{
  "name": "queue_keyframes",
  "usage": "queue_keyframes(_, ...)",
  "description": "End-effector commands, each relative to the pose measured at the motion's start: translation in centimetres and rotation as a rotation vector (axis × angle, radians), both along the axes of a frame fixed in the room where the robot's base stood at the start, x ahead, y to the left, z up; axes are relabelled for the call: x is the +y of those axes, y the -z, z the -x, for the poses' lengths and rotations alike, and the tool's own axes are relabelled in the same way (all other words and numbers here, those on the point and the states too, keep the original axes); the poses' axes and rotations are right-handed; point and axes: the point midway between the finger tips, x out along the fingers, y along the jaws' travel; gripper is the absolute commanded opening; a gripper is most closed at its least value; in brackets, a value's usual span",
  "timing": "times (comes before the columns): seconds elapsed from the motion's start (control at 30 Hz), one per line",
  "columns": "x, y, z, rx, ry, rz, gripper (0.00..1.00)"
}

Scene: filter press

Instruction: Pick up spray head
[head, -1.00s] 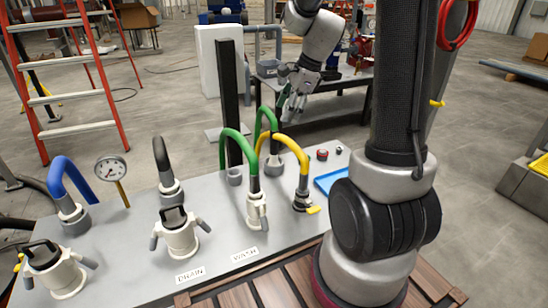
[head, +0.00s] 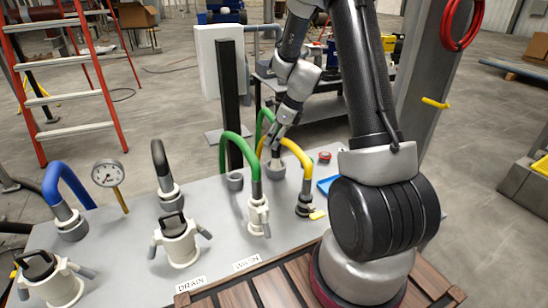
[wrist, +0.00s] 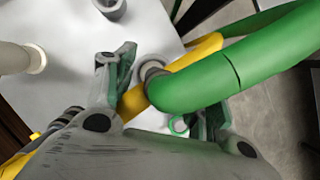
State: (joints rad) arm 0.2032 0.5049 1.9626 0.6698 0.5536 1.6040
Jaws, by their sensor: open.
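I cannot pick out the spray head with certainty in either view. In the head view my gripper (head: 270,150) is among the green hoses (head: 225,140) and the yellow hose (head: 300,155), above the grey bench, and partly hidden by them. In the wrist view my gripper (wrist: 158,100) is open, with its two fingers apart. A thick green hose (wrist: 240,75) crosses close by, with its end near the space between the fingers. The yellow hose (wrist: 200,50) runs beneath it. I see nothing clearly held.
The grey bench (head: 120,225) carries a blue hose (head: 68,185), a gauge (head: 108,174), a black hose (head: 160,160) and white fittings (head: 180,240). A red knob (head: 325,157) and a blue tray (head: 326,186) lie right of the yellow hose. A black post (head: 230,105) rises behind.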

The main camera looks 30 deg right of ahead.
Motion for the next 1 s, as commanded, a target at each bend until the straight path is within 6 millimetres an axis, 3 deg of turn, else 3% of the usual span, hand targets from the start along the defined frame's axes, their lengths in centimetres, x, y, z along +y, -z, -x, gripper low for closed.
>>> queue_keyframes(0.17, 0.0, 0.0, 0.0, -0.001, -0.001, 0.001, 0.54)
queue_keyframes(0.47, 0.0, -0.1, 0.0, -0.001, -0.001, 0.001, 0.00)
queue_keyframes(0.8, 0.0, -0.3, 0.0, -0.003, -0.001, 0.001, 0.00)
queue_keyframes(1.0, 0.0, -3.4, -0.1, -0.008, -0.002, 0.002, 0.00)
